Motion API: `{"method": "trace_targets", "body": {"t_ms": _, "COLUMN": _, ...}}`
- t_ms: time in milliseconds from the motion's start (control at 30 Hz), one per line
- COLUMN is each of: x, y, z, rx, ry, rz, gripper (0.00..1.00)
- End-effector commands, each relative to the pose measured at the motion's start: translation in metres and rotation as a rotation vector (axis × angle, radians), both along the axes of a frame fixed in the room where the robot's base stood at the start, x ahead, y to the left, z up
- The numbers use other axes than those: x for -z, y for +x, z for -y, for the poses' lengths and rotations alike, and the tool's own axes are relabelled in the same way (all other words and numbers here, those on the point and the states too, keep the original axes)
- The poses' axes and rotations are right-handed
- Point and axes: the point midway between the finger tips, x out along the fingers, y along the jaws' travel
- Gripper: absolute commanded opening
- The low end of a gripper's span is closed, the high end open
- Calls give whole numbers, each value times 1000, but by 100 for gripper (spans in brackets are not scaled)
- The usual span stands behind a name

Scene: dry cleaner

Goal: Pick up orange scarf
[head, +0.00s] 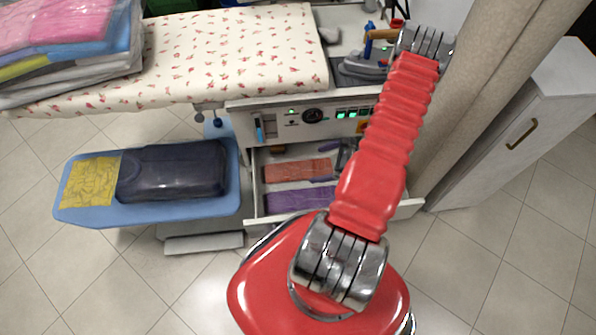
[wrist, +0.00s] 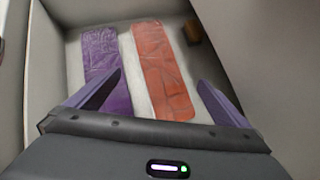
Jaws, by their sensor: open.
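The orange scarf (head: 296,170) lies folded flat in an open drawer under the ironing station. It also shows in the wrist view (wrist: 158,62), as a long strip right of the purple scarf. My gripper (wrist: 160,80) is open and empty, pointing down into the drawer. In the wrist view its fingers are spread to either side, with the lower part of the orange scarf between them and the left finger overlapping the purple scarf. In the head view my red arm hides most of the gripper, at the drawer's right side.
A purple scarf (head: 299,199) lies beside the orange one. A small brown block (wrist: 191,32) sits near the drawer wall. The drawer's front panel (head: 408,207) and side walls surround the scarves. A blue board (head: 150,214) with yellow and dark folded items stands left of the drawer.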

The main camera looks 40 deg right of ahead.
Motion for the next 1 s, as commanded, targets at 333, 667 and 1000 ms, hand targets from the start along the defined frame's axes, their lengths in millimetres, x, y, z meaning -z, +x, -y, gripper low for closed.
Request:
{"method": "trace_targets", "body": {"t_ms": 333, "x": 34, "y": 28, "z": -19, "rx": -3, "ry": -1, "rz": -1, "gripper": 100}}
{"method": "trace_targets", "body": {"t_ms": 667, "x": 37, "y": 31, "z": -20, "rx": -1, "ry": -2, "rz": 0, "gripper": 100}}
{"method": "trace_targets", "body": {"t_ms": 1000, "x": 56, "y": 44, "z": -31, "rx": -4, "ry": 1, "rz": -2, "gripper": 100}}
